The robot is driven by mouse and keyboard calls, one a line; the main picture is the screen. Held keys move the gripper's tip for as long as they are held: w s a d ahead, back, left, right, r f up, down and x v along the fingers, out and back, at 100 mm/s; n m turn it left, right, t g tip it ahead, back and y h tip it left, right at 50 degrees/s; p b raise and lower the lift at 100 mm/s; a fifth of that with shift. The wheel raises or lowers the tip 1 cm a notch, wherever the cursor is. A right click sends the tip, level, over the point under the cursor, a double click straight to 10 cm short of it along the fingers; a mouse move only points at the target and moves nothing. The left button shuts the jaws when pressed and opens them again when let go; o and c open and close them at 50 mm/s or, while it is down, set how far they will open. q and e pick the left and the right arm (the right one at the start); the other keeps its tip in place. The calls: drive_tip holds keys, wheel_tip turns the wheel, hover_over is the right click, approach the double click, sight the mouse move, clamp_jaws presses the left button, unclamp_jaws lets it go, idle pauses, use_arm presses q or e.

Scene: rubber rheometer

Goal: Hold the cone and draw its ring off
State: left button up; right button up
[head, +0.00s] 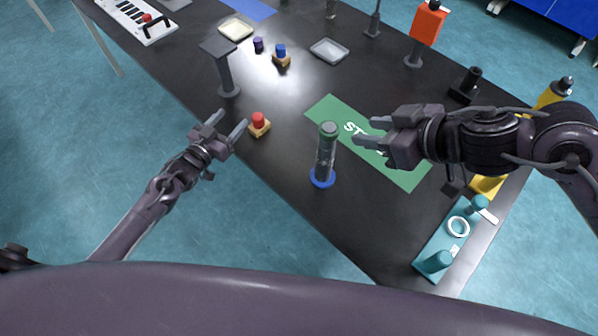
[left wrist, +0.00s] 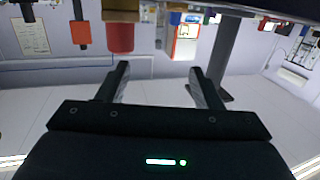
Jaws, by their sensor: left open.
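No plain cone shape stands out. A white ring (head: 458,227) lies on a teal holder (head: 437,236) at the right. My left gripper (head: 225,124) is open and empty, left of a red-topped wooden block (head: 260,128). In the left wrist view nothing is between its fingers (left wrist: 158,70), and a red cylinder (left wrist: 120,36) shows beyond them. My right gripper (head: 364,131) is open and empty, just right of the column, over the green mat (head: 405,178).
A dark post (head: 226,75) stands behind my left gripper. A blue-topped block (head: 281,58), a purple piece (head: 258,44) and shallow trays (head: 329,50) lie farther back. An orange device (head: 427,24) and a black stand (head: 466,84) are at the back right. The front edge is near the column.

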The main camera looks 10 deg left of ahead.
use_arm(q)
drive_tip(key=s+d+m+h, duration=0.1)
drive_tip(key=s+d, duration=0.1)
drive_tip(key=d, duration=0.2)
drive_tip(key=s+d+m+g+h, duration=0.1)
drive_tip(key=s+d, duration=0.2)
drive_tip(key=d, duration=0.2)
drive_tip(key=s+d+m+h, duration=0.1)
drive_tip(key=s+d+h, duration=0.1)
drive_tip(key=s+d, duration=0.1)
drive_tip(key=shift+s+d+r+g, duration=0.15)
drive_tip(key=shift+d+r+g, duration=0.25)
drive_tip(key=shift+d, duration=0.25)
drive_tip(key=m+g+h, duration=0.1)
drive_tip(key=m+h, duration=0.1)
approach(319, 160)
drive_tip(key=x, duration=0.4)
drive_tip(key=shift+d, duration=0.1)
drive_tip(key=x, duration=0.7)
drive_tip(key=shift+w+d, duration=0.15)
drive_tip(key=shift+w, duration=0.1)
drive_tip(key=shift+c, duration=0.2)
